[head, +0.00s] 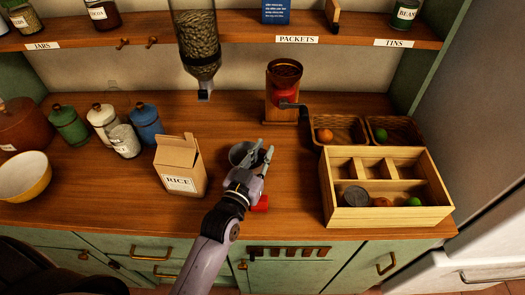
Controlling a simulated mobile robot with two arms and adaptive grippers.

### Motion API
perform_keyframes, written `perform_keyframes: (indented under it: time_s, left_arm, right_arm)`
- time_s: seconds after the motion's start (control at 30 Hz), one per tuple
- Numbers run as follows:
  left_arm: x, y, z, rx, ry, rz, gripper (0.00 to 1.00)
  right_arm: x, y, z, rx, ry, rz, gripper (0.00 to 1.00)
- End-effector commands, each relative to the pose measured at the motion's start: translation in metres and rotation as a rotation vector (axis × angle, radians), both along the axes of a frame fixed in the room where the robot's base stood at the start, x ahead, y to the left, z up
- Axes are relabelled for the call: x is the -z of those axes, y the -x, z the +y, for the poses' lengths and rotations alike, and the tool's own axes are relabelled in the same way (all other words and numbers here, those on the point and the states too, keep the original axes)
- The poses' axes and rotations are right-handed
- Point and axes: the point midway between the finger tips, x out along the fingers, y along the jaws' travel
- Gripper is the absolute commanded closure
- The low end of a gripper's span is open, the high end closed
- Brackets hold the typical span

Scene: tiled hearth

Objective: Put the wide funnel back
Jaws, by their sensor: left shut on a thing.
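My left gripper (262,153) reaches in from the bottom of the head view, over the middle of the wooden counter. It is shut on a grey, round-mouthed thing (239,151) that looks like the wide funnel. The fingers and wrist hide much of it, and I cannot tell whether it touches the counter. A small red thing (261,203) shows beside my wrist, partly hidden by it. My right gripper is not in view.
A RICE box (180,168) stands close left, with canisters and a yellow bowl (25,176) beyond. A grinder (283,97) and seed dispenser (199,45) are behind. Right are two baskets (340,129) and a divided wooden box (388,214). A labelled shelf (245,27) runs above.

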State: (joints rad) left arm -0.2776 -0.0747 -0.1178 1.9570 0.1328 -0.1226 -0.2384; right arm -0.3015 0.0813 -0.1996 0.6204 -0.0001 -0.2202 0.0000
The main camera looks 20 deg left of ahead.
Motion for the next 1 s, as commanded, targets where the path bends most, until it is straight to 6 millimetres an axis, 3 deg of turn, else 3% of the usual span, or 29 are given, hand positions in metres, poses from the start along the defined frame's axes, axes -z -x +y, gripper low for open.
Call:
perform_keyframes:
  time_s: [0.17, 0.2, 0.47, 0.77, 0.93, 1.0]
  left_arm:
    - [0.003, 0.000, 0.000, 0.000, 0.000, 0.000, 1.00]
    - [0.004, 0.000, 0.000, 0.000, 0.000, 0.002, 0.83]
    - [0.005, 0.001, 0.000, 0.001, 0.000, 0.006, 0.66]
    - [0.006, 0.001, 0.000, 0.001, 0.001, 0.009, 0.65]
    - [-0.010, 0.001, 0.000, 0.001, 0.002, 0.005, 0.65]
    - [-0.003, 0.014, 0.001, 0.001, 0.000, 0.009, 0.65]
  right_arm:
    - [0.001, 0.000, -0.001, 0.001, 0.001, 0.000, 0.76]
    - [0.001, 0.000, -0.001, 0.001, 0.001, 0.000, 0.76]
    - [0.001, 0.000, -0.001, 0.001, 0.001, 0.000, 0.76]
    - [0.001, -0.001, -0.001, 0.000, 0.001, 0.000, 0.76]
    - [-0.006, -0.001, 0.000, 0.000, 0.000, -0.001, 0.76]
    - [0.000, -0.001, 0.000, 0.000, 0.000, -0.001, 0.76]
